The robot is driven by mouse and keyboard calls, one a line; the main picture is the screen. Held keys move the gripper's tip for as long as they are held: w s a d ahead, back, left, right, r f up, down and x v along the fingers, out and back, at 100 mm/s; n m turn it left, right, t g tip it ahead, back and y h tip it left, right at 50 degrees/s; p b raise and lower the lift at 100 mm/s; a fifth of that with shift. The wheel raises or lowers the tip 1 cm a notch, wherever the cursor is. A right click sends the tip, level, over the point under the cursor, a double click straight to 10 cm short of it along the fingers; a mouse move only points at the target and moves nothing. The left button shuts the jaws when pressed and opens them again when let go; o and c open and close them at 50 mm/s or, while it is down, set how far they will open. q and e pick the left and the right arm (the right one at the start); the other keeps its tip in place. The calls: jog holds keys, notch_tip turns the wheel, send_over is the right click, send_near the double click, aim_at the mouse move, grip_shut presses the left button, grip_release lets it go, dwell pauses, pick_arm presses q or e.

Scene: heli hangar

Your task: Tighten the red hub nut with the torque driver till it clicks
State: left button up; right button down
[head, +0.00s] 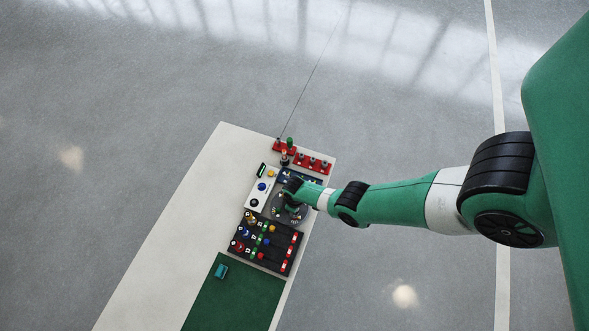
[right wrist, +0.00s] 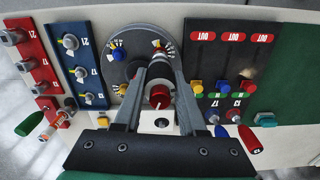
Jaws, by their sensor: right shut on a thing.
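My right gripper (right wrist: 159,80) is over the grey round hub disc (right wrist: 118,72), its two grey fingers closing from both sides. It is shut on a red-ended, dark cylindrical tool, which I take as the torque driver (right wrist: 158,94). The far end of that tool is hidden, so I cannot tell whether it touches the hub nut. The red hub nut itself cannot be made out. In the head view my right gripper (head: 291,192) covers part of the disc (head: 286,211). My left gripper is not in view.
A red rack (right wrist: 32,62) and a blue tray (right wrist: 77,58) with grey fittings lie left of the disc. An orange-white bottle-like item (right wrist: 55,124) stands near them. A dark board (right wrist: 229,62) with coloured knobs is at right, beside a green mat (head: 232,298).

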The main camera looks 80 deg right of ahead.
jog(key=shift+f+b, duration=1)
jog(key=shift+b, duration=0.05)
dwell(0.9)
jog(key=c, duration=1)
grip_release()
grip_shut()
